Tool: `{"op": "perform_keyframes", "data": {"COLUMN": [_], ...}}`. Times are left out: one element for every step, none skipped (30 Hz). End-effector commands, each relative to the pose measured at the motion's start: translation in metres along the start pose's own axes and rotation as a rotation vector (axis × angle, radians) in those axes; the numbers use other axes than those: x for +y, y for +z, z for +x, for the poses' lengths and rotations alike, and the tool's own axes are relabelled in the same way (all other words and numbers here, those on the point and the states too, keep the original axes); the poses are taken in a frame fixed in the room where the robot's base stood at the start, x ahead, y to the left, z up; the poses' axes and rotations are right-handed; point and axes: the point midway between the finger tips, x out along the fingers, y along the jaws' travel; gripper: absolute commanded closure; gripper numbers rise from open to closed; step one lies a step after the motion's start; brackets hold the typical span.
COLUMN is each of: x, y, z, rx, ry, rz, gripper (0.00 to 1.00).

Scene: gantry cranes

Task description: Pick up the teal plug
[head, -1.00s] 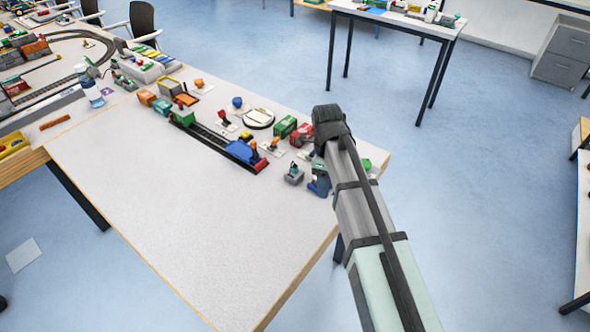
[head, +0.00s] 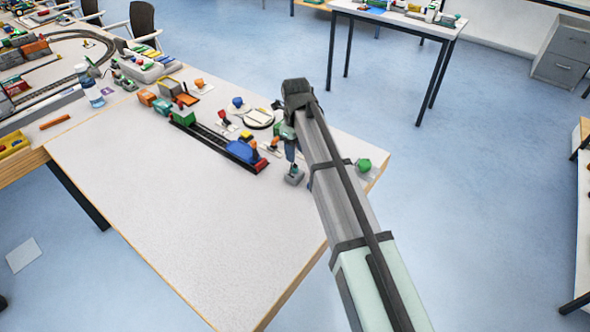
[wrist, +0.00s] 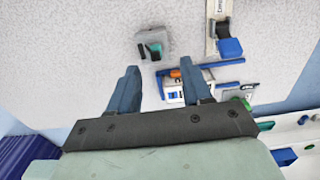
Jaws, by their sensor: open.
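A small teal plug (wrist: 155,48) with a dark part sits in a grey block (wrist: 140,37) on the table in the wrist view. The grey block also shows in the head view (head: 294,178), just below my fingers; the plug is hard to make out there. My gripper (wrist: 159,68) is open and empty. In the wrist view its two blue fingertips are apart, and the plug lies just beyond them, near the middle of the gap. In the head view my gripper (head: 291,155) points down above the block. I cannot tell the exact height.
A blue and white piece with an orange part (wrist: 175,85) lies close to the right finger. A holder with a blue block (wrist: 229,47) stands further right. A toy train (head: 240,150) on a track is to the left in the head view. The front tabletop (head: 190,235) is clear.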

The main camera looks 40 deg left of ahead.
Motion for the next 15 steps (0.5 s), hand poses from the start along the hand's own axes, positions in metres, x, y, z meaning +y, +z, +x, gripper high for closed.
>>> {"op": "perform_keyframes", "data": {"x": [0.0,0.0,0.0,0.0,0.0,0.0,0.001,0.001,0.002,0.002,0.003,0.004,0.005,0.006,0.007], "y": [0.0,0.0,0.0,0.0,0.0,0.0,0.0,-0.001,-0.001,-0.001,-0.001,-0.002,-0.002,-0.002,-0.003], "z": [0.004,0.006,0.007,0.008,0.009,0.009,0.01,0.012,0.014,0.016,0.019,0.024,0.027,0.031,0.036], "rx": [0.001,0.001,0.0,0.0,0.0,0.0,0.0,0.0,0.0,0.0,0.0,0.001,0.001,0.002,0.001], "ry": [0.001,0.0,0.0,0.0,0.0,0.0,0.0,0.0,0.0,0.0,0.0,0.001,0.001,0.001,0.001], "rz": [0.0,0.0,0.0,0.0,0.0,0.0,-0.001,-0.001,-0.001,-0.001,-0.001,-0.001,-0.001,-0.001,-0.001], "gripper": [0.51,0.51,0.51,0.51,0.51,0.51,0.51,0.51,0.51,0.51,0.51,0.51,0.51,0.51,0.51]}}
